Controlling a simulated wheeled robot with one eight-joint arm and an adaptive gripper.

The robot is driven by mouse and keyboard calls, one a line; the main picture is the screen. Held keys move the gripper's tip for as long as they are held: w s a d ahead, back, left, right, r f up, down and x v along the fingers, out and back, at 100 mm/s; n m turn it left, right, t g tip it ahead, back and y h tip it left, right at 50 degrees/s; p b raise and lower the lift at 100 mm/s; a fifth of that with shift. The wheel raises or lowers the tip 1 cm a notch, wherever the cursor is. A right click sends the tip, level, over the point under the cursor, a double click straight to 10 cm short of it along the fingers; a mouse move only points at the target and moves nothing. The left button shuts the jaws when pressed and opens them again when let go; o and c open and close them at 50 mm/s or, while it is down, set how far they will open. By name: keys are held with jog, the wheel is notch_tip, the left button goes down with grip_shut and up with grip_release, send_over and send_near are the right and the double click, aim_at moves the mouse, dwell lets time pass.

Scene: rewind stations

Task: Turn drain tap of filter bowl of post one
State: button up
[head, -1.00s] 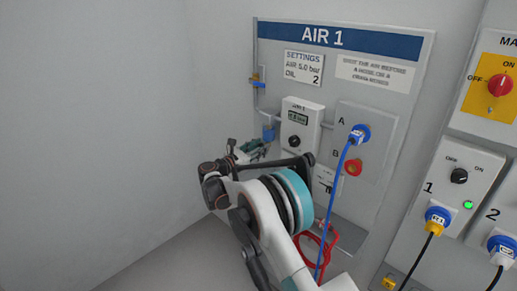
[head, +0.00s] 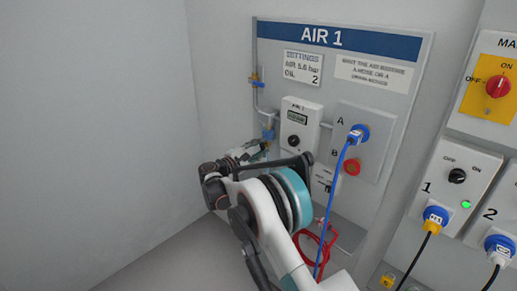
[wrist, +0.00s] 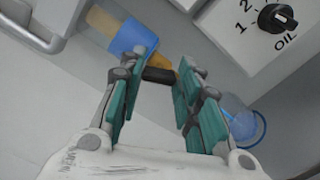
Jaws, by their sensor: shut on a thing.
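The filter bowl (wrist: 128,38), a tan body with a blue collar, is at the upper left of the wrist view. Its blue part (head: 268,132) also shows in the head view, below the pipe on the AIR 1 panel. The drain tap (wrist: 158,75), a short black handle on a brass-coloured stub, sits at the bowl's end. My gripper (wrist: 166,68) has its teal fingers on both sides of the handle and is shut on it. In the head view my gripper (head: 262,148) is by the bowl, and the tap is not clear there.
A white box with a black OIL knob (wrist: 277,18) is close at the upper right of the wrist view. A blue hose (head: 333,205) hangs from outlet A, with a red coiled hose (head: 316,246) lower down. The wall at left is bare.

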jog(key=shift+f+m, duration=0.15)
jog(key=shift+m, duration=1.85)
jog(key=shift+o, duration=0.2)
jog(key=o, duration=1)
jog(key=shift+o, duration=0.2)
jog(key=v, duration=1.2)
